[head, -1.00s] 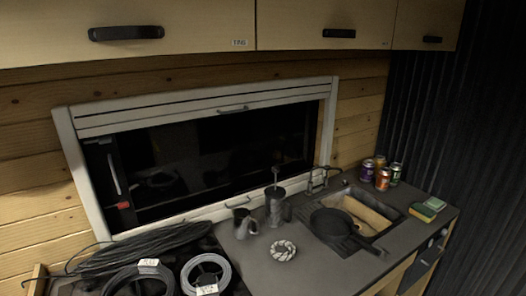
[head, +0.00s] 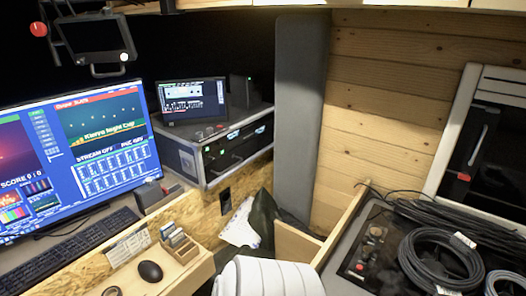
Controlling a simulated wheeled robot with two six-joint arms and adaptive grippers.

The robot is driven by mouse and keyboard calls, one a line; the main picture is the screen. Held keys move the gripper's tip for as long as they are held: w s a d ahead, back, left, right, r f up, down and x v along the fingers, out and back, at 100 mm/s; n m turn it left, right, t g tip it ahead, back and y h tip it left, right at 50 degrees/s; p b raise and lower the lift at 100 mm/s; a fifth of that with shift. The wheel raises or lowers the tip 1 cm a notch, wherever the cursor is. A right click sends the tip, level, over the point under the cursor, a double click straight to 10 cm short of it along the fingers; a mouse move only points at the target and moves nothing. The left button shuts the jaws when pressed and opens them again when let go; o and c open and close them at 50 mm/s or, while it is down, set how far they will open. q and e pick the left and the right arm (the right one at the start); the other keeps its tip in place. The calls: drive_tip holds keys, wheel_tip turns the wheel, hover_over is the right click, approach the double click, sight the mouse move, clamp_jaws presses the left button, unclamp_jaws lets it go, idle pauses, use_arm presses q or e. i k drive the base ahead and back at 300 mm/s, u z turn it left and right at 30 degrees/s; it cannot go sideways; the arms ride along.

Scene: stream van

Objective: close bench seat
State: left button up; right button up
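A tall grey padded panel (head: 300,115), which looks like the bench seat lid, stands upright against the plank wall in the middle of the head view. Below it is an open wooden box (head: 296,243) with pale plywood walls, which looks like the bench. A dark green item (head: 262,218) and a crumpled white item (head: 240,225) show beside the box wall. A white ribbed object (head: 268,278) hides the lower front of this area. Neither of my grippers is in view.
A black equipment case (head: 235,145) stands behind. Coiled cables (head: 440,258) lie on the right counter, near the window frame (head: 490,140).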

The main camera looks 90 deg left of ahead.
sight(291, 244)
drive_tip(key=k, duration=0.2)
drive_tip(key=u, duration=1.5)
